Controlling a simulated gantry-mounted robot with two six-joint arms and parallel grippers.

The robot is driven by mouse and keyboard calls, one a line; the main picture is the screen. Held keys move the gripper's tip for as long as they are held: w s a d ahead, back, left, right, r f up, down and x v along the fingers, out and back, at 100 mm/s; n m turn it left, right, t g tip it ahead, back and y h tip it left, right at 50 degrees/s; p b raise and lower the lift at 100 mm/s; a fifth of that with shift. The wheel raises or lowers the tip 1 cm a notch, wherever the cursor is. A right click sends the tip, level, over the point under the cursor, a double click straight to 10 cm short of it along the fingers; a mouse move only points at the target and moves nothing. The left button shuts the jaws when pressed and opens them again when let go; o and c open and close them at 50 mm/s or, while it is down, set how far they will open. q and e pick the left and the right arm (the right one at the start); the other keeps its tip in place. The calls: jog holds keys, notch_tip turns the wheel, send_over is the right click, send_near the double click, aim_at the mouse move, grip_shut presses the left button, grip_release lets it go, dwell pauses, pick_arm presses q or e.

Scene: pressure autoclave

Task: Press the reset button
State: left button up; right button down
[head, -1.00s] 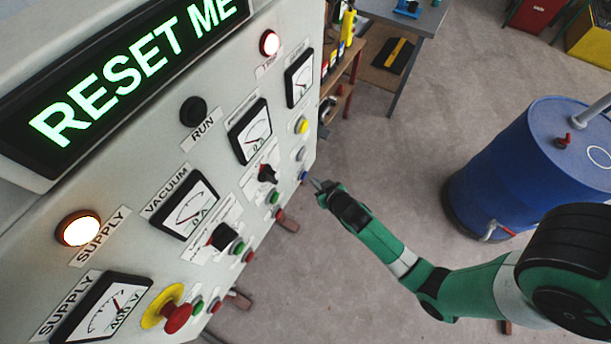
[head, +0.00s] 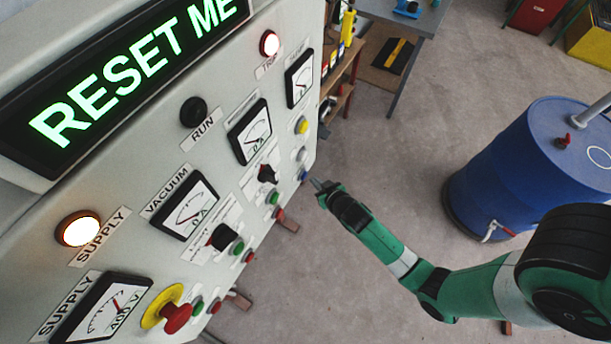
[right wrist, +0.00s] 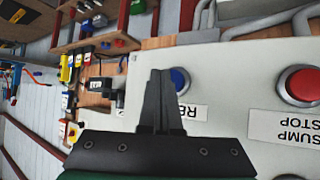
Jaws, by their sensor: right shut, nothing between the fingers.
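The blue button (right wrist: 179,80) shows in the right wrist view, set in a silver ring on the pale panel. A partly covered label starting with "RE" is beside it. In the head view the blue button (head: 304,176) is at the panel's lower right edge. My right gripper (head: 317,184) is shut and empty, its tips close to the blue button. In the right wrist view the shut fingers (right wrist: 160,78) overlap the button's left side; I cannot tell whether they touch it. The display (head: 125,75) reads "RESET ME". My left gripper is not in view.
A red button (right wrist: 300,84) labelled "SUMP STOP" is right of the blue one. The panel also holds a yellow button (head: 302,125), a red mushroom button (head: 176,318), dials and switches. A blue drum (head: 510,165) stands right of my arm. Floor between them is clear.

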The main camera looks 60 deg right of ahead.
jog(key=shift+w, duration=0.1)
dwell(0.7)
jog(key=shift+w, duration=0.3)
jog(key=shift+w+b, duration=0.3)
jog(key=shift+w, duration=0.2)
dwell(0.7)
jog(key=shift+s+p, duration=0.4)
jog(key=shift+s, duration=0.5)
jog(key=shift+s+a+p, duration=0.1)
jog(key=shift+s+p, duration=1)
jog(key=shift+s, duration=1.4)
